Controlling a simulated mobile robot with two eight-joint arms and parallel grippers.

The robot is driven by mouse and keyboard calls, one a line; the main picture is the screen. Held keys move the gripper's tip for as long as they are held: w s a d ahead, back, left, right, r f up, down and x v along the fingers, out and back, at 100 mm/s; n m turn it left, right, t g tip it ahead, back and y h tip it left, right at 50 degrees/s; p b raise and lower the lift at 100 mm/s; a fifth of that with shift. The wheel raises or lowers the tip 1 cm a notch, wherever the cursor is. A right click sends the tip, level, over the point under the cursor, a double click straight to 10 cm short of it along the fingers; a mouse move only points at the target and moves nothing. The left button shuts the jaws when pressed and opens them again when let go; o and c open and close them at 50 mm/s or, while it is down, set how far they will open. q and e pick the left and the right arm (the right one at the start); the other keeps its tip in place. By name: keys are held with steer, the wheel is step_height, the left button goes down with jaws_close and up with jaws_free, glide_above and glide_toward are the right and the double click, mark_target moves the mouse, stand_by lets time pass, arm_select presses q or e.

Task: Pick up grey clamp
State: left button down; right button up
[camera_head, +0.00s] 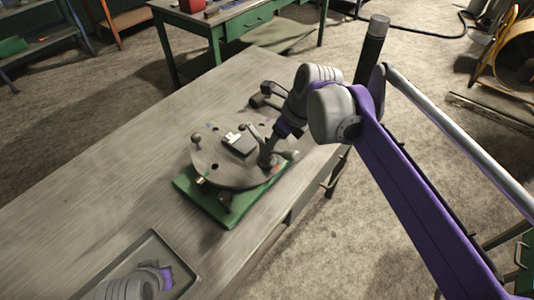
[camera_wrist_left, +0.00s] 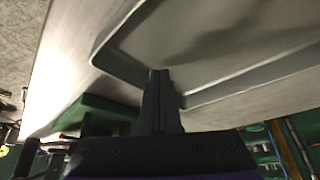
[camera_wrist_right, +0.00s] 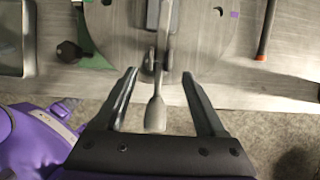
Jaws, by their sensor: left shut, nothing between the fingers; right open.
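A grey clamp (camera_wrist_right: 155,112) shows in the right wrist view as a lever with a flat rounded end, reaching back from a pivot on a round grey disc (camera_wrist_right: 105,30). My right gripper (camera_wrist_right: 158,73) is open, with one finger on each side of the lever and visible gaps. In the head view my right gripper (camera_head: 267,158) is at the right side of the disc (camera_head: 208,168) and partly hides the clamp. My left gripper (camera_wrist_left: 159,73) is shut and empty, over a grey tray (camera_wrist_left: 115,38); its fingers are hard to see in the head view.
The disc sits on a green base (camera_head: 205,203) on a long wooden-looking workbench (camera_head: 110,155). The tray (camera_head: 152,237) lies near the front edge. A small dark block (camera_head: 240,146) and a ball-ended knob (camera_head: 196,138) are on the disc. A green table (camera_head: 225,25) stands behind.

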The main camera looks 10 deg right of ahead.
mark_target(269, 162)
steer(key=x, duration=0.5)
steer(key=shift+w+a+f, duration=0.15)
steer(key=shift+w+a, duration=0.2)
steer(key=shift+w, duration=0.1)
steer(key=shift+c, duration=0.3)
jaws_close()
